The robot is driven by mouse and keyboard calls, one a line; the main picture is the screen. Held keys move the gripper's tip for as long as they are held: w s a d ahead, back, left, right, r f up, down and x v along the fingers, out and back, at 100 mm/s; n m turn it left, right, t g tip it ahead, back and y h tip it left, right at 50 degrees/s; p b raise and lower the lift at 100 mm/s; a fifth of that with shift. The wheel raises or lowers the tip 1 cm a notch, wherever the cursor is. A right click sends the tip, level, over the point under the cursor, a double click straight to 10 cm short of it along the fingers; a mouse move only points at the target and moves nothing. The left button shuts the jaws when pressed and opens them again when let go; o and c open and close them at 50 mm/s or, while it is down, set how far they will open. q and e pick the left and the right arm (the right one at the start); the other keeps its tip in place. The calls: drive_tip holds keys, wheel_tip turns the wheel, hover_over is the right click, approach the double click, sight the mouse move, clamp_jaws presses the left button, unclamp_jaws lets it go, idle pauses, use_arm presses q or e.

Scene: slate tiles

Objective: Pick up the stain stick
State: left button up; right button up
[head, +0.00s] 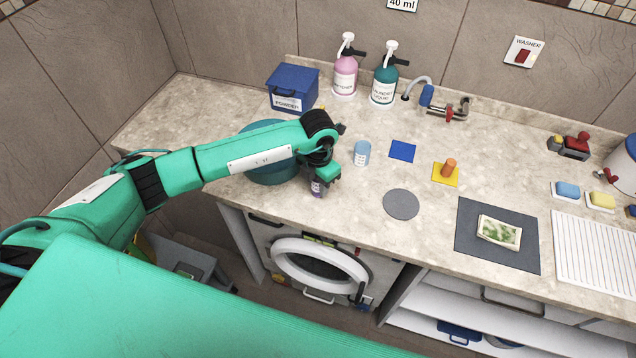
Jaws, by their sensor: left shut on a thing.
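My left gripper (324,178) is at the front left of the counter, next to the teal basin. It is shut on a small purple stick with a pale label (317,188), which looks like the stain stick. The jaws and wrist hide its upper part. I cannot tell whether it touches the counter. My right gripper is not in view.
A teal basin (272,172) stands left, partly behind my left arm. A light blue cup (361,153) is just right of the gripper. An orange cylinder (449,167) stands on a yellow square. A grey disc (401,204) lies near the front edge. Bottles (383,88) stand behind.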

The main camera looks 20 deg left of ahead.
use_arm(q)
wheel_tip(320, 180, up, 20)
drive_tip(key=b, duration=0.6)
drive_tip(key=shift+f, duration=0.1)
